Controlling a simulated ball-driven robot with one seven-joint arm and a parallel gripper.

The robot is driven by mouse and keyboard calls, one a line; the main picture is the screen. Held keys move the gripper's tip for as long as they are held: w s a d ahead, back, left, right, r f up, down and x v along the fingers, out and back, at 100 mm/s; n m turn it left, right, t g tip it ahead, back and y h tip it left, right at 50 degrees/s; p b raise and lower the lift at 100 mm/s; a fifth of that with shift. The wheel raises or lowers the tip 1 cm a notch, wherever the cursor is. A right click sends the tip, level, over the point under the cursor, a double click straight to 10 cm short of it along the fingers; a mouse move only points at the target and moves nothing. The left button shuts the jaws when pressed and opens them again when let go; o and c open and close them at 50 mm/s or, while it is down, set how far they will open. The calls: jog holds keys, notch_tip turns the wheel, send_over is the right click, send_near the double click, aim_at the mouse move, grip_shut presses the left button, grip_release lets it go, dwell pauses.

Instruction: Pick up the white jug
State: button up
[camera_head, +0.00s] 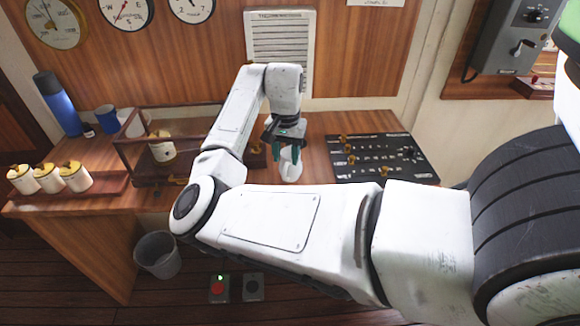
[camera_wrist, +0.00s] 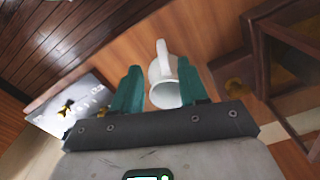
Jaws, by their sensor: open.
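The white jug (camera_head: 290,171) stands on the wooden desk in the head view, directly below my gripper (camera_head: 286,152). In the wrist view the jug (camera_wrist: 163,94) shows its open mouth and handle in the gap between the two teal fingers of my gripper (camera_wrist: 160,74). The fingers are apart, one on each side of the jug as seen there. I cannot tell whether either finger touches it. The fingers hide part of the jug's upper part in the head view.
A black control panel (camera_head: 380,158) lies right of the jug. A wooden railed rack (camera_head: 133,155) with a white canister (camera_head: 161,150) is to its left. Farther left are several lidded white canisters, a blue mug (camera_head: 106,118) and a blue flask (camera_head: 58,106). A bin (camera_head: 158,256) stands on the floor.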

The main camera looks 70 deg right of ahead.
aim_at(285, 169)
jog(key=shift+w+f+p, duration=0.15)
jog(key=shift+f+p, duration=0.65)
jog(key=shift+f, duration=2.35)
grip_shut()
